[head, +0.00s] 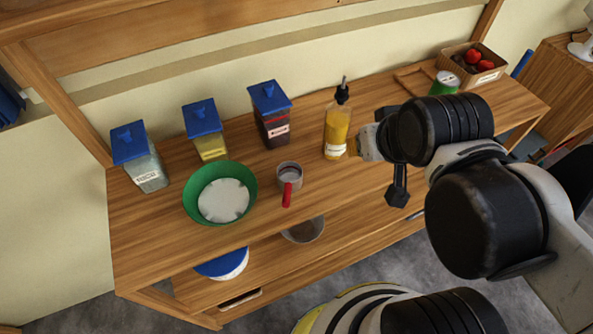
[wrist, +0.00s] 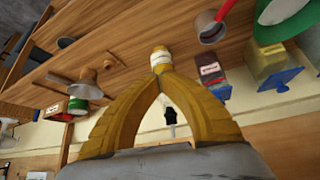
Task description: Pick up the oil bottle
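The oil bottle (head: 338,127) stands upright on the wooden bench, full of yellow oil, with a white label and a black spout. My gripper (head: 354,147) is close at its right side, low on the bottle. In the wrist view the picture is upside down. The bottle's label (wrist: 161,60) shows just beyond the fingertips, and its spout shows in the gap between the fingers. The yellow fingers of my gripper (wrist: 160,78) come together in front of the bottle. No finger is seen around the bottle in the head view. Whether the tips touch it is hidden.
A metal cup with a red handle (head: 289,179) and a green bowl (head: 190,207) stand left of the bottle. Blue-lidded containers (head: 272,118) line the back. A green can (head: 444,84) and a basket (head: 490,74) of red items stand at right. The bench front is clear.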

